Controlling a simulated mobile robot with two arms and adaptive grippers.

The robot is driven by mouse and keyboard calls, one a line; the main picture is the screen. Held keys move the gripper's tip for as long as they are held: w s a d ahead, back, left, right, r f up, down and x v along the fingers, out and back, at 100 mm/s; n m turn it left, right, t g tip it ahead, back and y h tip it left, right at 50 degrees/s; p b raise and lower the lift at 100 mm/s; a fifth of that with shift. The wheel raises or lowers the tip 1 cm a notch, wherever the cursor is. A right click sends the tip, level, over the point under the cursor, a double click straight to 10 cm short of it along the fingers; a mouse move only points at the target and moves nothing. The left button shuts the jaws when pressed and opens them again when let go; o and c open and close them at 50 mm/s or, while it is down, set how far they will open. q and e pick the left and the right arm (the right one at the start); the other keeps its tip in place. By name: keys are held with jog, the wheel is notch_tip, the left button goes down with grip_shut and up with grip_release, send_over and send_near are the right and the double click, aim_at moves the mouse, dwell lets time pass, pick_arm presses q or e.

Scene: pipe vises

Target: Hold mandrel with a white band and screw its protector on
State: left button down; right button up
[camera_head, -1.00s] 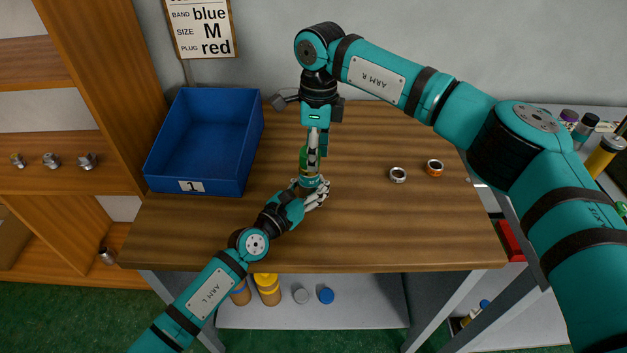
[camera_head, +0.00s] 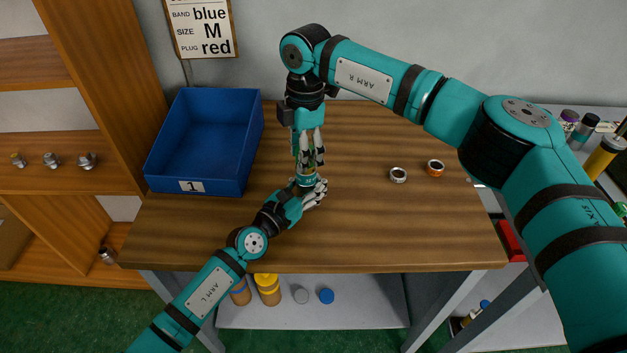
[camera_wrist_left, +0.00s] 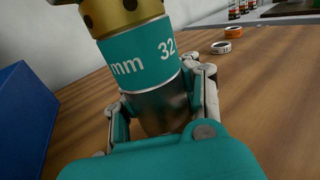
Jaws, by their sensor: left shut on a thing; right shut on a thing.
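My left gripper (camera_head: 314,192) is shut on an upright mandrel above the middle of the table. In the left wrist view the mandrel (camera_wrist_left: 160,108) has a dark metal body. Its band (camera_wrist_left: 148,58) looks teal with white "mm 32" lettering, not white. A brass-coloured part with holes (camera_wrist_left: 125,12) sits above the band. My right gripper (camera_head: 308,165) reaches down from above, its fingers closed around a greenish part (camera_head: 307,153) directly over the mandrel. The fingers partly hide that part. I cannot tell whether it is the protector or how far it is threaded.
A blue bin (camera_head: 205,140) labelled 1 stands on the table at left. A whitish ring (camera_head: 398,175) and an orange ring (camera_head: 435,168) lie to the right. A sign (camera_head: 203,28) reads band blue, size M, plug red. The table's front right is clear.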

pick_arm(q)
jog(key=shift+r, duration=0.2)
pick_arm(e)
jog(key=o, duration=1)
jog(key=shift+w+d+f, duration=0.35)
jog(key=shift+w+d, duration=0.1)
jog(key=shift+d, duration=0.05)
pick_arm(q)
jog(key=shift+f, duration=0.1)
pick_arm(e)
jog(key=o, duration=0.6)
jog(key=shift+a+r, duration=0.1)
jog(key=shift+a, duration=0.15)
jog(key=shift+c, duration=0.2)
jog(key=shift+r, duration=0.15)
jog(key=shift+r, duration=2.25)
jog(key=shift+c, duration=0.4)
